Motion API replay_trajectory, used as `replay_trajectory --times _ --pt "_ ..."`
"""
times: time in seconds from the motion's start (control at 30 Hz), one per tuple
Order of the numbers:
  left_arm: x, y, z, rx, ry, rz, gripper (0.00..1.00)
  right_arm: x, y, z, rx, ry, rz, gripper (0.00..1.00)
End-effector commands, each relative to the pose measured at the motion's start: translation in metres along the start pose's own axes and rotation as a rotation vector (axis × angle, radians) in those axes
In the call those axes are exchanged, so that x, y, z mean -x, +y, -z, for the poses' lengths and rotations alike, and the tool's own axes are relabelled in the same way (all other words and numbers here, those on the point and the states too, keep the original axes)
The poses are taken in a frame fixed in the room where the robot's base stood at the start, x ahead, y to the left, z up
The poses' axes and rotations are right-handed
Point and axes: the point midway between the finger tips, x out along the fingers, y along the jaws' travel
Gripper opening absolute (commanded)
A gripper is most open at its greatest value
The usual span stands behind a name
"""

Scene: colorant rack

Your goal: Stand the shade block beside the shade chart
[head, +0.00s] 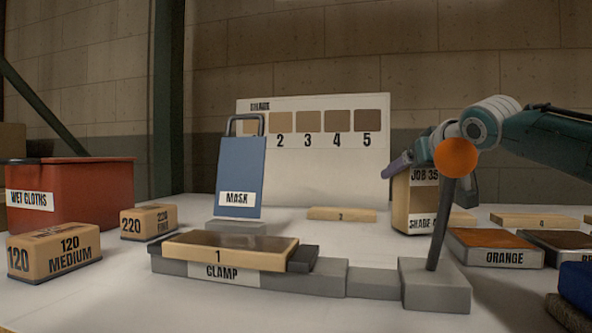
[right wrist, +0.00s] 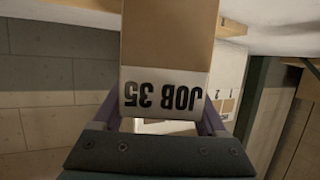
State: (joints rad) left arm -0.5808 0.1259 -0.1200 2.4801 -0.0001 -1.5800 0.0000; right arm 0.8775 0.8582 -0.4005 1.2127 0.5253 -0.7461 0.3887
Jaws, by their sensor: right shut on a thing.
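The shade block (head: 401,205) is a tan box with white labels reading "JOB 35" and "SHADE", upright near the lower right corner of the shade chart (head: 310,160). The chart is a white board at the back with brown swatches. My right gripper (head: 423,165) is shut on the block's top from above. In the right wrist view the block (right wrist: 168,45) sits between the purple fingers, its label upside down. I cannot tell whether its base touches the table. The post partly hides the block and gripper. My left gripper is not in view.
An orange ball (head: 456,157) on a dark post (head: 441,225) stands in front of the block. The grey clamp (head: 322,277) holds board 1 (head: 230,247). A blue mask panel (head: 240,175) stands left of the chart's middle. Colour trays (head: 495,256) lie right.

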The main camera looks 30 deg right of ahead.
Motion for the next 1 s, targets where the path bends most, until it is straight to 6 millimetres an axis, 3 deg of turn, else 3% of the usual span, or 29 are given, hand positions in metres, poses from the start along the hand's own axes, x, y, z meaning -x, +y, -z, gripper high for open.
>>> replay_trajectory --times 0.33,0.37,0.57,1.0 --pt "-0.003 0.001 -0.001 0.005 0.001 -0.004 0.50 -0.003 0.000 -0.006 -0.001 0.001 0.000 0.00" --pt "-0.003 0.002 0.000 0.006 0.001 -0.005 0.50 -0.002 0.000 -0.006 -0.001 0.002 0.000 0.77" --pt "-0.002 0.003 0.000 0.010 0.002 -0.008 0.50 -0.002 0.000 -0.006 -0.001 0.001 0.000 0.99" --pt "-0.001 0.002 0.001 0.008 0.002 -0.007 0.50 0.008 0.001 -0.007 0.001 -0.001 -0.001 1.00"
